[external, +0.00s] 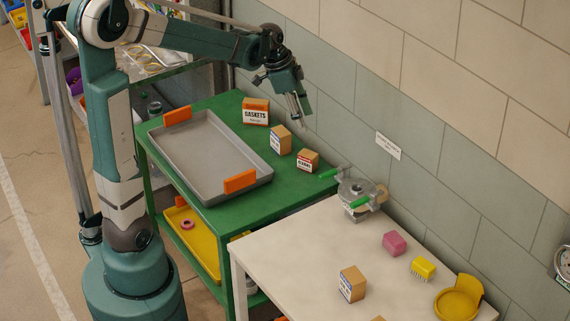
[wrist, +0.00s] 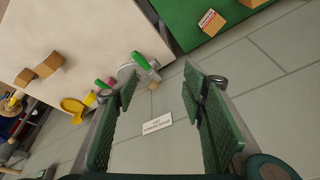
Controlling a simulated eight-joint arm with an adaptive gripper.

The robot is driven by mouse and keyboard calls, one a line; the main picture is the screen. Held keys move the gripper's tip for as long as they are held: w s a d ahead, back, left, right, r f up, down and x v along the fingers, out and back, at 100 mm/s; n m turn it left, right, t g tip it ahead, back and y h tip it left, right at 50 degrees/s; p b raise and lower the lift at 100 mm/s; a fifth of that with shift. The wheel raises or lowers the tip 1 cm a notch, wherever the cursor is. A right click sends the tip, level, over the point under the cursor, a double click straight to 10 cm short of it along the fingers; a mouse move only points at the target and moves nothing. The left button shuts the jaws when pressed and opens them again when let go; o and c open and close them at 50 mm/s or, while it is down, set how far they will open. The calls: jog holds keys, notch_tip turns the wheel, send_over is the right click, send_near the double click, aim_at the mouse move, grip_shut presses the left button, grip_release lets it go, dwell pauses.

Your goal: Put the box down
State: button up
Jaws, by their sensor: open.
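My gripper (external: 298,108) is raised near the wall, above the back of the green cart, with its fingers pointing down. In the wrist view its two green finger pads (wrist: 162,88) are wide apart with nothing between them. Several cardboard boxes are in view, and I cannot tell which one is meant. On the green top stand an orange-topped gaskets box (external: 256,112), a blue-labelled box (external: 280,140) and a small red-labelled box (external: 307,161), also in the wrist view (wrist: 211,22). Another box (external: 351,285) stands on the white table, with one more cut off at the picture's bottom.
A grey tray (external: 180,170) with orange handles fills the cart's left side. The white table (external: 290,250) holds a green-handled valve (external: 357,190), a pink block (external: 394,243), a yellow brush (external: 423,268) and a yellow dish (external: 457,304). The tiled wall (external: 450,130) runs close behind.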

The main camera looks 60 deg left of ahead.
jog(key=s+d+r+n+t, duration=0.1)
jog(key=s+d, duration=0.3)
jog(key=s, duration=0.4)
jog(key=s+d+r+n+t+y, duration=0.1)
jog(key=s+d+n, duration=0.3)
jog(key=s, duration=0.3)
jog(key=s+d+r+n+t, duration=0.1)
jog(key=s+d+n+t, duration=0.1)
jog(key=s+d, duration=0.3)
jog(key=shift+s+d+r+y, duration=0.2)
jog(key=shift+s+d+y, duration=0.1)
jog(key=shift+s, duration=1.5)
jog(key=shift+o, duration=1)
